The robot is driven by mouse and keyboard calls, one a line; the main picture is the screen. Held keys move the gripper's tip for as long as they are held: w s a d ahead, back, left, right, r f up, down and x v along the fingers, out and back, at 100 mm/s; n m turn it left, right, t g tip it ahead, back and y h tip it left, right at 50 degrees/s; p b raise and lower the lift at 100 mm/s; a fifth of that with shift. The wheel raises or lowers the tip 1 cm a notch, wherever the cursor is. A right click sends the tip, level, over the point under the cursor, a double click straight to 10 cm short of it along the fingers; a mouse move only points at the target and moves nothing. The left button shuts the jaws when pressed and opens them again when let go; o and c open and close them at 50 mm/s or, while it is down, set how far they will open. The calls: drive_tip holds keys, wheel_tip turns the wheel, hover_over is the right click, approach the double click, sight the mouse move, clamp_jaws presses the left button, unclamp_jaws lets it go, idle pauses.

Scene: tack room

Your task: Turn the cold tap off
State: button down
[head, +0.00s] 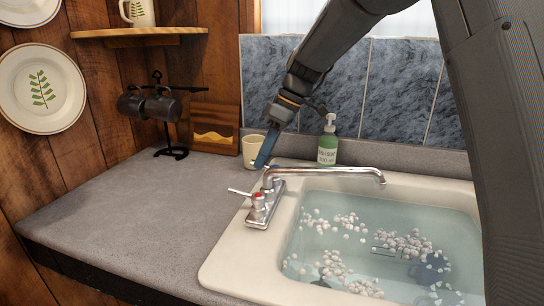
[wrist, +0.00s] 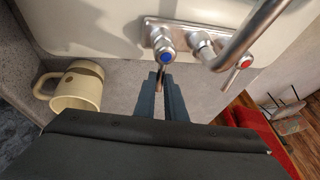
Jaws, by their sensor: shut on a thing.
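The cold tap (wrist: 165,54) is a chrome handle with a blue-marked cap, seen in the wrist view on the faucet's base plate. Its lever points down the picture, between the blue fingers of my gripper (wrist: 160,77), which is shut on it. In the head view my gripper (head: 261,162) reaches down from above behind the faucet, and the cold tap is mostly hidden there. The chrome spout (head: 325,171) extends right over the sink. I make out no stream at its end. The hot tap (head: 258,201) has a red cap and also shows in the wrist view (wrist: 244,62).
The sink (head: 235,262) holds water, white foam clumps and a dark blue mug (head: 430,270). A cream mug (wrist: 75,92) stands close beside my gripper. A green soap bottle (head: 327,150) stands behind the spout. The counter (head: 130,215) at left is clear.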

drive_tip(key=c, duration=1.8)
unclamp_jaws()
drive_tip(key=shift+b+v, duration=0.7)
drive_tip(key=shift+v, duration=3.2)
